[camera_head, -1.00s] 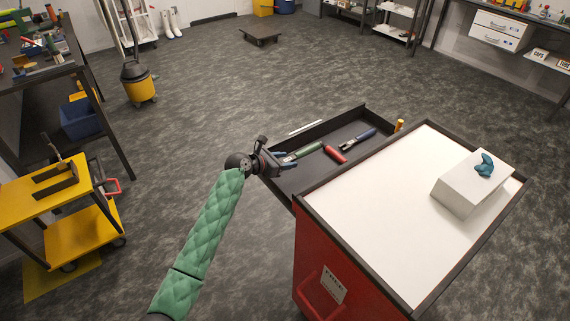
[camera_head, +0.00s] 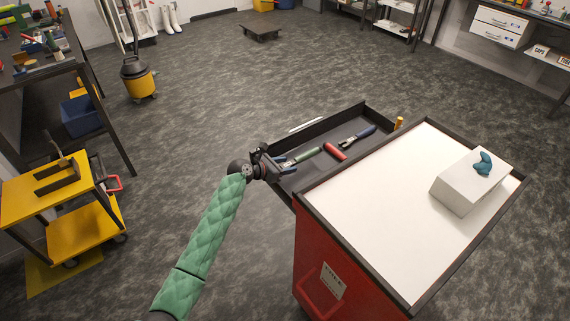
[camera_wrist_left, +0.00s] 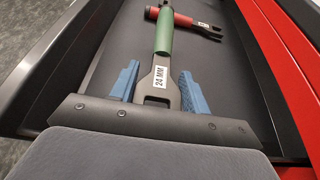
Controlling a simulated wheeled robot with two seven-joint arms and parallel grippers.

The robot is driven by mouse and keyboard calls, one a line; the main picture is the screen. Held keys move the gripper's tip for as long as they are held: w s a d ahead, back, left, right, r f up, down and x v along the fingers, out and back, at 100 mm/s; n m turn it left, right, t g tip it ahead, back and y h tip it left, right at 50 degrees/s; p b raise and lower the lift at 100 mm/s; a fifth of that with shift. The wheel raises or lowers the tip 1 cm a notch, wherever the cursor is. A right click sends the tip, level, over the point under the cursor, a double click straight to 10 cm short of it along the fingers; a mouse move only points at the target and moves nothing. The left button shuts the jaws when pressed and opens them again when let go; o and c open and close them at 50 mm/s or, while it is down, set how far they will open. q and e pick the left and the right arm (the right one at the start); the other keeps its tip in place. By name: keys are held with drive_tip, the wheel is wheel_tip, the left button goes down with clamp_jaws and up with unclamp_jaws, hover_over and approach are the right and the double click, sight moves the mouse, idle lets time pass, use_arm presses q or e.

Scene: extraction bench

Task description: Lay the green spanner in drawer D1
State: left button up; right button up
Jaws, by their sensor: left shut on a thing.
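The green spanner (camera_head: 307,154) has a green handle and a grey open-jaw end with a "24 MM" label; it also shows in the left wrist view (camera_wrist_left: 163,38). My left gripper (camera_head: 284,164) is shut on it near the jaw end, with blue fingers on either side (camera_wrist_left: 152,88). The spanner is within the outline of the pulled-out dark drawer (camera_head: 290,180) of the red cabinet. I cannot tell whether it touches the drawer floor. No D1 label is readable on the drawer. My right gripper is not in view.
A red-handled tool (camera_head: 334,151) and a blue-handled tool (camera_head: 364,131) lie farther along the drawer. The cabinet's white top (camera_head: 385,215) carries a pale box (camera_head: 462,187) with a teal object (camera_head: 483,162) on it. The drawer walls stand close around the gripper.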

use_arm(q)
drive_tip(key=o, duration=1.1)
